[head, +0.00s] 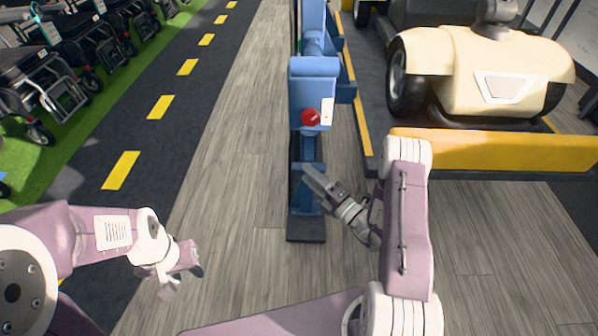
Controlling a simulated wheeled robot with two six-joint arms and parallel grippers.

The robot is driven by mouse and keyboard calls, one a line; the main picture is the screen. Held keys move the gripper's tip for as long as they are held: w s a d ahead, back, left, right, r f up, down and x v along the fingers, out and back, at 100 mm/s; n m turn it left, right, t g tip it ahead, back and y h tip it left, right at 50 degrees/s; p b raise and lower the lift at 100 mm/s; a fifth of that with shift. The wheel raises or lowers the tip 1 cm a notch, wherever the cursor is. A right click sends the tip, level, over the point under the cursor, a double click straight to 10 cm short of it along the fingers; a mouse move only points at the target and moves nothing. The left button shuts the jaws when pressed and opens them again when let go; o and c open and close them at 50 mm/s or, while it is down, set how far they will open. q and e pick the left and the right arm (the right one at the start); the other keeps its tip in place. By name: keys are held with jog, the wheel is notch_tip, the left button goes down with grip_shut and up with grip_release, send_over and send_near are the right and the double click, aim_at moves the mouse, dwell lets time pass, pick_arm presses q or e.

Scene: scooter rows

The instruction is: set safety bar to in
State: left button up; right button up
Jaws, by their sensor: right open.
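A blue post assembly (313,68) with a red round knob (310,117) stands ahead of me at the centre in the head view. A small white label is beside the knob. I cannot tell for sure which part is the safety bar. My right gripper (312,178) is open in front of the lower blue post, below the knob. It overlaps the post in the picture, and I cannot tell whether it touches it. My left gripper (184,284) is low at the left, over the floor, with its fingers apart and empty, away from the post.
A cream vehicle (485,75) stands at the right on a dark platform with a yellow front edge (500,150). Several dark wheeled chairs or scooters (70,65) line green turf at the upper left. A dark lane with yellow dashes (121,170) runs beside the clear wood floor.

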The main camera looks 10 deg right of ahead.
aim_at(299, 168)
jog(key=b+x, duration=0.1)
jog(key=x, duration=0.3)
jog(key=shift+w+a, duration=0.2)
jog(key=shift+w, duration=0.1)
grip_shut()
pick_arm(q)
notch_tip(299, 168, down, 2)
dwell(0.9)
